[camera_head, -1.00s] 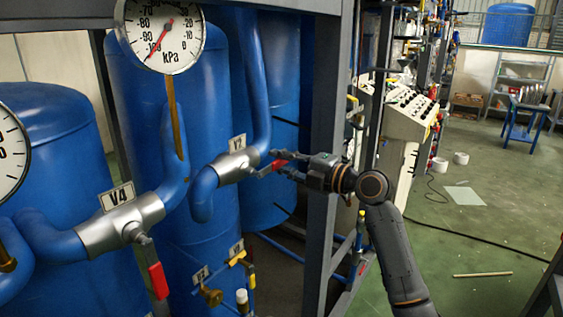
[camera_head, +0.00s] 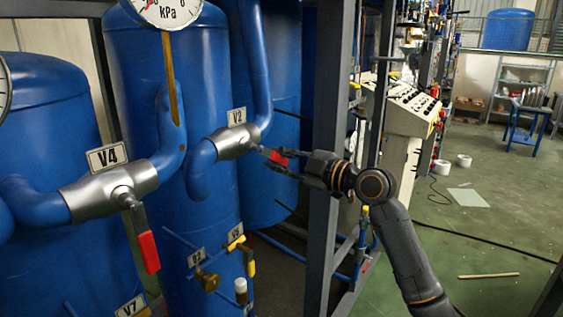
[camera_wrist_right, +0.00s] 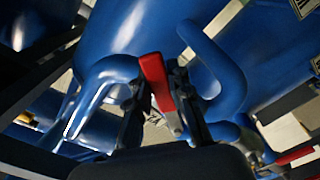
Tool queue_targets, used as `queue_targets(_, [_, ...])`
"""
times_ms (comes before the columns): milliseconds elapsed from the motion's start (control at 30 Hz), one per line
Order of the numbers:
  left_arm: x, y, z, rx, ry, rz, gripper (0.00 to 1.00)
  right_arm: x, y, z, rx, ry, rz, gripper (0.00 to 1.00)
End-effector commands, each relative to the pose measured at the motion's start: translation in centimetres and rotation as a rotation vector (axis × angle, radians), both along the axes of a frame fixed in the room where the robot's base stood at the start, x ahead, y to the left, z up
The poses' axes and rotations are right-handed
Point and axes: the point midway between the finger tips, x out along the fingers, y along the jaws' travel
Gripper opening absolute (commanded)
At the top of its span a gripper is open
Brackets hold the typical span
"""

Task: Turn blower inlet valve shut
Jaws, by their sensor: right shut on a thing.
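Valve V2 (camera_head: 233,142) is a silver valve body on a blue pipe, with its label above it. Its red-gripped handle (camera_head: 278,157) points to the right and slightly down. My right gripper (camera_head: 273,161) reaches it from the right and is shut on the handle. In the right wrist view the red handle (camera_wrist_right: 155,80) stands between the two dark fingers. Valve V4 (camera_head: 105,194) is nearer, at the left, with its red handle (camera_head: 148,250) hanging down. My left gripper is not in view. No label in view reads blower inlet.
A dark steel post (camera_head: 325,120) stands just behind my right gripper. Small valves with yellow and brass handles (camera_head: 208,280) sit below V2. A pressure gauge (camera_head: 168,10) is at the top. A control console (camera_head: 405,110) and open green floor (camera_head: 470,235) are at the right.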

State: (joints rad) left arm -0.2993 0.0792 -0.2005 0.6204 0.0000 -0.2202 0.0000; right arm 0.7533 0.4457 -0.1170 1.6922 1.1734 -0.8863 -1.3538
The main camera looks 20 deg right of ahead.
Motion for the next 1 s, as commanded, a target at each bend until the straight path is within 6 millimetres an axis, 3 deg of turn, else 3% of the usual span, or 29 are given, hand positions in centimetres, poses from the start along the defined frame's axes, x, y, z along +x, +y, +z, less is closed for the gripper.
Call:
queue_targets(33, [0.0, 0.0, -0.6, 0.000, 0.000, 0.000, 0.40, -0.1, 0.2, -0.8, 0.030, 0.030, 0.001, 0.00])
queue_targets(367, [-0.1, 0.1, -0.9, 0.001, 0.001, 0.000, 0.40, -1.3, 1.7, -2.3, 0.278, 0.224, 0.001, 0.00])
queue_targets(1000, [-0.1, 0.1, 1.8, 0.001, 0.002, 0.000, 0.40, -3.6, 4.7, -3.5, 0.683, 0.541, 0.000, 0.00])
